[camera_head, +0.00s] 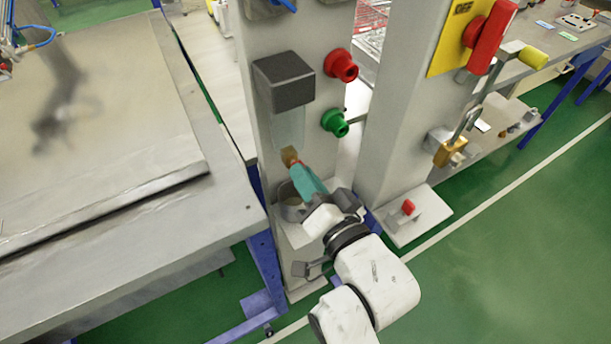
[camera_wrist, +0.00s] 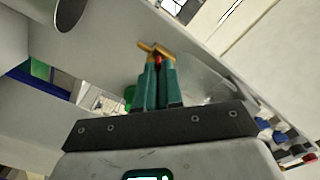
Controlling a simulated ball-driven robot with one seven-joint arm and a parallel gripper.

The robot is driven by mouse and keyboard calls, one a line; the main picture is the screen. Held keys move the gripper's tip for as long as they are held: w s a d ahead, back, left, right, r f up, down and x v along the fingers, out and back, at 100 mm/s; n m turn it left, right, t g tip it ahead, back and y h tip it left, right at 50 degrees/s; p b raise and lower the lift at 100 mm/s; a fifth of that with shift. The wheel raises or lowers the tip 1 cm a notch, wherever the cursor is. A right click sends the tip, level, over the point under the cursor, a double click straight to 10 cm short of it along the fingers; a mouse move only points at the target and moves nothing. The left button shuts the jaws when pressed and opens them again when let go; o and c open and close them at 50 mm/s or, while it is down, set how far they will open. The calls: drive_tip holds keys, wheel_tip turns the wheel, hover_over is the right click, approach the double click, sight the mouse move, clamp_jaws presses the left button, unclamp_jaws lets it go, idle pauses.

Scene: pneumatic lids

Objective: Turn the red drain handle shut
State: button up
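The red drain handle (camera_wrist: 158,59) shows in the wrist view as a small red piece at a brass fitting (camera_wrist: 156,49) on the grey post. My gripper (camera_wrist: 158,66) has its teal fingers close together, with the red piece between their tips. The fingers look shut on it, and they hide most of it. In the head view, my gripper (camera_head: 296,166) reaches up to the brass fitting (camera_head: 289,156) below a dark grey box, and the red handle is hidden there.
A red knob (camera_head: 341,65) and a green knob (camera_head: 336,122) stick out of the post's right side. A second post (camera_head: 396,130) carries a padlock (camera_head: 450,152) and a red lever (camera_head: 490,38). A large metal table (camera_head: 90,150) stands at the left. Green floor is clear at the right.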

clamp_jaws()
drive_tip(key=shift+n, duration=0.4)
drive_tip(key=n+b, duration=0.1)
drive_tip(key=n, duration=1.5)
drive_tip(key=shift+n+b, duration=0.4)
drive_tip(key=shift+n, duration=0.3)
drive_tip(key=o, duration=0.5)
unclamp_jaws()
